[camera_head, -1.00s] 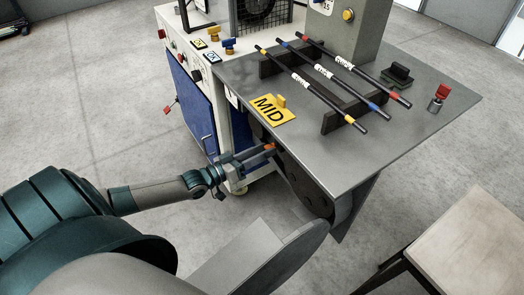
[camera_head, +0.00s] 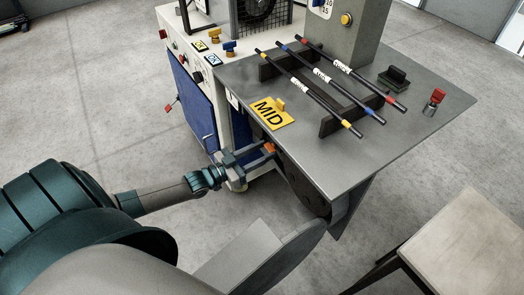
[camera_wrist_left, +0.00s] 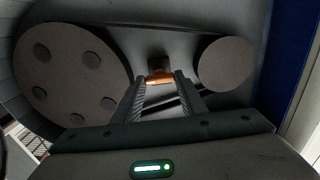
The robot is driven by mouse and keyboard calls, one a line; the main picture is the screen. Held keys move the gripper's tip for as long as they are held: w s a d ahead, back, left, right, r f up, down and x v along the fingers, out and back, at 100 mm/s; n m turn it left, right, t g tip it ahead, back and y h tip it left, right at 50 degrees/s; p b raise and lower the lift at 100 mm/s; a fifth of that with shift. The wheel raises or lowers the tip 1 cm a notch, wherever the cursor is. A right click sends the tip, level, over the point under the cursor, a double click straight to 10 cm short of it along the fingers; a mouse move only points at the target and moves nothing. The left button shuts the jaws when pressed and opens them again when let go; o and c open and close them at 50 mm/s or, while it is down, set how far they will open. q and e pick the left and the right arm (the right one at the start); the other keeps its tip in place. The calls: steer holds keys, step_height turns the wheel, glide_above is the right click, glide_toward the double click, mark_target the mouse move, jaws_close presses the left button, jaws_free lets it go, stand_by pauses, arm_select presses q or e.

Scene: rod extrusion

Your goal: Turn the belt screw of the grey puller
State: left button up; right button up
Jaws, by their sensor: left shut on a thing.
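The grey puller (camera_head: 421,133) shows as a grey top with a belt drive under its near edge. The orange belt screw (camera_wrist_left: 159,78) sits between two dark pulleys, below the upper run of the belt, in the left wrist view. My left gripper (camera_wrist_left: 160,82) is shut on it, one fingertip at each side. In the head view my left gripper (camera_head: 268,151) reaches under the puller's near left edge, and a bit of orange shows at its tips. My right gripper is not in view.
Several rods lie across black rests (camera_head: 357,114) on the puller top. A yellow MID plate (camera_head: 270,113) lies near its left edge. A red-topped part (camera_head: 434,102) stands at the right. A pale table (camera_head: 465,240) stands at lower right.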

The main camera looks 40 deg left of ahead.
arm_select(q)
steer(key=o, duration=1.1)
steer(key=shift+c, duration=0.2)
steer(key=shift+s, duration=0.15)
steer(key=v, duration=1.7)
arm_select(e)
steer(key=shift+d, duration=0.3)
arm_select(q)
steer(key=shift+a+f, duration=0.1)
steer(key=shift+a, duration=0.05)
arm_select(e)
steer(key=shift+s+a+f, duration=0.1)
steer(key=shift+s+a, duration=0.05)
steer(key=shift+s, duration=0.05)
